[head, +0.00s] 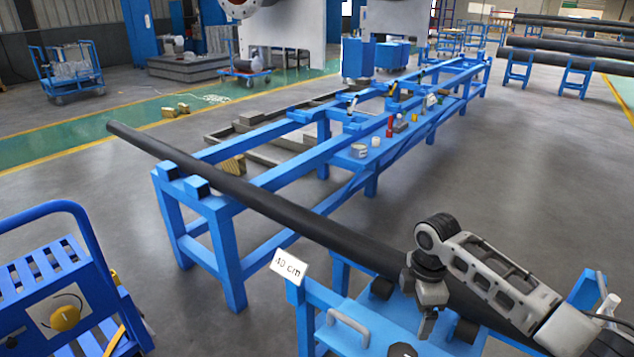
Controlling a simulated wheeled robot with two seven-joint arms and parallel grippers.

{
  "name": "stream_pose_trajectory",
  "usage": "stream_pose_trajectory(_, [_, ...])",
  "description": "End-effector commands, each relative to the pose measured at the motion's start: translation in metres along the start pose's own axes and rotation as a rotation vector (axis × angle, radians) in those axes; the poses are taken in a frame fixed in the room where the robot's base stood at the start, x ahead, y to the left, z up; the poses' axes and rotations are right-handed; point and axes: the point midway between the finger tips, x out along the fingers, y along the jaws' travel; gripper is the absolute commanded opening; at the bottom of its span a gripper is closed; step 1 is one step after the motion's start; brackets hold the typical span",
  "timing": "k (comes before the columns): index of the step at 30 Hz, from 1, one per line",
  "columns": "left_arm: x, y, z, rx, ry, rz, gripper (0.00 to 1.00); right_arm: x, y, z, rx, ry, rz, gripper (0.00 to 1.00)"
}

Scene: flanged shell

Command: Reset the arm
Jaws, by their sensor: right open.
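My right arm comes in from the lower right, with pale grey links and dark joints. Its gripper (428,322) points down over the blue stand at the front, close beside the long black pipe (300,218). It is open, and I see nothing between its fingers. I cannot tell from this view whether it touches the pipe or the stand. My left gripper is not in view. The pipe runs from the upper left to the lower right, and the right arm hides part of it.
The blue stand (352,308) carries rollers, a handle and a "40 cm" sign (289,266). A long blue frame table (229,262) with tools and cans stands behind. A blue cart (48,268) is at lower left. Grey floor right of the table is clear.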

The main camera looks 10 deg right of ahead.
Motion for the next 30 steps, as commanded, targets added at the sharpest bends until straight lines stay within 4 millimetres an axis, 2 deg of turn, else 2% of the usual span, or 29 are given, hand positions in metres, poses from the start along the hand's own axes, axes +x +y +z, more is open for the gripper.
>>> stream_pose_trajectory(2, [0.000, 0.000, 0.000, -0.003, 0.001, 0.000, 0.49, 0.011, -0.006, -0.009, 0.010, 0.014, 0.012, 0.86])
stream_pose_trajectory(5, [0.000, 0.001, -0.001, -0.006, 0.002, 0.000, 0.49, 0.040, -0.024, -0.033, 0.058, 0.067, 0.056, 0.86])
stream_pose_trajectory(9, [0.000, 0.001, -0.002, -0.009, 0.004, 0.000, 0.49, 0.084, -0.069, -0.083, 0.217, 0.224, 0.162, 0.86])
stream_pose_trajectory(12, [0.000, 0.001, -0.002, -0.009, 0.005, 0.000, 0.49, 0.099, -0.104, -0.114, 0.378, 0.368, 0.237, 0.86])
stream_pose_trajectory(16, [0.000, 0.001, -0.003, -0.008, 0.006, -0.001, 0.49, 0.099, -0.148, -0.134, 0.616, 0.553, 0.318, 0.86])
stream_pose_trajectory(21, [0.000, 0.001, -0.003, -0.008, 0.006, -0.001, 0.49, 0.077, -0.189, -0.131, 0.888, 0.740, 0.412, 0.86])
stream_pose_trajectory(25, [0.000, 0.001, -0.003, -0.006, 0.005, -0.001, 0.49, 0.060, -0.205, -0.121, 1.007, 0.821, 0.462, 0.86])
stream_pose_trajectory(30, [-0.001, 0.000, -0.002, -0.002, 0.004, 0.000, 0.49, 0.052, -0.212, -0.116, 1.057, 0.858, 0.487, 0.86])
